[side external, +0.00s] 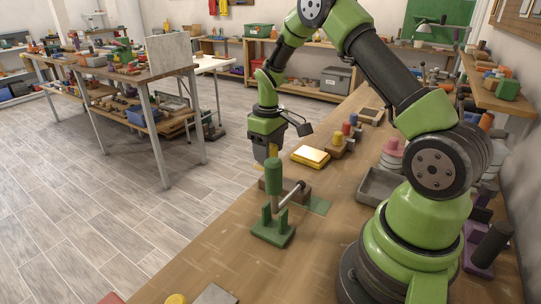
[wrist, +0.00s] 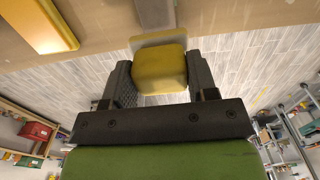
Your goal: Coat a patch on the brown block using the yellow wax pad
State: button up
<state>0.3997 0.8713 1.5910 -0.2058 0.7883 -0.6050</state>
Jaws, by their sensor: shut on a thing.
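My gripper (side external: 267,158) points down over the near edge of the workbench, behind a green post. In the wrist view my gripper (wrist: 161,78) is shut on the yellow wax pad (wrist: 160,68), with one finger on each side. A sliver of the yellow pad (side external: 273,150) shows in the side view. A brown block (side external: 300,188) lies on the bench below, partly hidden by the green stand. A dark brown shape at the top of the wrist view (wrist: 155,12) may be this block. A pale square edge shows beyond the pad. I cannot tell whether pad and block touch.
A green stand (side external: 272,234) with a post and roller stands in front of the block. A yellow slab (side external: 311,156) lies behind; it also shows in the wrist view (wrist: 38,24). A holder with coloured pegs (side external: 338,147) and a grey tray (side external: 380,186) stand further right.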

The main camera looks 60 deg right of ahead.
jog(key=shift+r, duration=2.35)
jog(key=shift+f, duration=0.15)
jog(key=shift+f, duration=3.55)
jog(key=shift+s+f, duration=0.25)
jog(key=shift+f, duration=0.1)
jog(key=shift+s, duration=1.8)
jog(key=shift+c, duration=0.3)
jog(key=w, duration=0.4)
jog(key=shift+r, duration=4.05)
